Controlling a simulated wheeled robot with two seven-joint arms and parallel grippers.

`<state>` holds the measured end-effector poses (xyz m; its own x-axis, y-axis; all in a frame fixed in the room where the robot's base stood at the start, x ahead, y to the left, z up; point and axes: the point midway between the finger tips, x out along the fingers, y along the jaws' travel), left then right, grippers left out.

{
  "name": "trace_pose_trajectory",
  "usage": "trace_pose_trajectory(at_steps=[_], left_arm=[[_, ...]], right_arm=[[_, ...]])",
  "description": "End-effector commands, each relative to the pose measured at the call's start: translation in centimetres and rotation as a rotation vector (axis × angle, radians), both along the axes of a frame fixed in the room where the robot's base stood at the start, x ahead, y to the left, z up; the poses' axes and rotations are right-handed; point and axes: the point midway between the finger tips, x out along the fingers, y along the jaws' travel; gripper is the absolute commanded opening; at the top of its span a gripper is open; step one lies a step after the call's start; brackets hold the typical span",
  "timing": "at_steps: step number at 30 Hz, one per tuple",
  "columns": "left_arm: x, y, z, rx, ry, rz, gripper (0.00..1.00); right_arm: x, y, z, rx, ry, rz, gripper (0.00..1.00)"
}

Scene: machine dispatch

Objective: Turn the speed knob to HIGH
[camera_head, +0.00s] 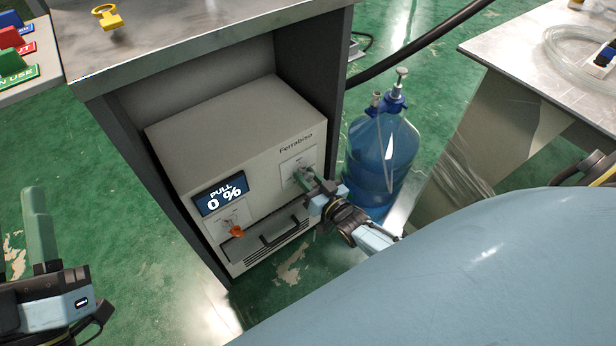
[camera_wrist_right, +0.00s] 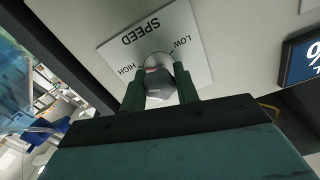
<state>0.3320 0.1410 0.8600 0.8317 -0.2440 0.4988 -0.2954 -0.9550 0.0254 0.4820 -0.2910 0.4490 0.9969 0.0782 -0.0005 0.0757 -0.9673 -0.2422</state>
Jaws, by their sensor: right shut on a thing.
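The speed knob (camera_wrist_right: 158,82) is a grey knob on a white plate (camera_wrist_right: 108,48) printed SPEED, LOW and HIGH, seen tilted in the right wrist view. My right gripper (camera_wrist_right: 160,88) has its two dark green fingers on either side of the knob, shut on it. I cannot clearly tell which mark the knob points to. In the head view the right gripper (camera_head: 307,179) is at the plate on the front of the beige Ferrabino machine (camera_head: 225,130), and hides most of the knob. My left gripper (camera_head: 38,225) is at the far left, away from the machine; its jaw opening is unclear.
The machine sits inside a dark-framed cabinet (camera_head: 195,45). Its display (camera_head: 220,194) reads "PULL 0 %", above an orange knob (camera_head: 237,231) and a dark handle (camera_head: 280,232). A blue bottle (camera_head: 375,155) stands close right of the cabinet. Green floor is open to the left.

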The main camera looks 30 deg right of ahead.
Motion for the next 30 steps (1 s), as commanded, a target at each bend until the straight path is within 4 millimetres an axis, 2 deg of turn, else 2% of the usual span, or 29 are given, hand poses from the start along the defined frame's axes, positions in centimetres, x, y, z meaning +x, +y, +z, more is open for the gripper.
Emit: trace_pose_trajectory(at_steps=[9,25,26,30], left_arm=[[-0.02,0.03,0.03,0.001,-0.001,0.001,0.36],[-0.07,0.03,0.07,0.001,-0.005,-0.001,0.36],[-0.07,0.03,0.07,0.002,-0.004,-0.001,0.36],[-0.06,0.03,0.06,0.002,-0.004,-0.001,0.36]], right_arm=[[-0.03,-0.02,0.00,0.116,0.009,0.000,0.08],[-0.01,0.00,0.01,0.140,0.011,0.000,0.08],[-0.02,0.00,0.01,0.140,0.011,0.000,0.33],[-0.01,0.01,0.01,0.139,0.011,0.000,0.51]])
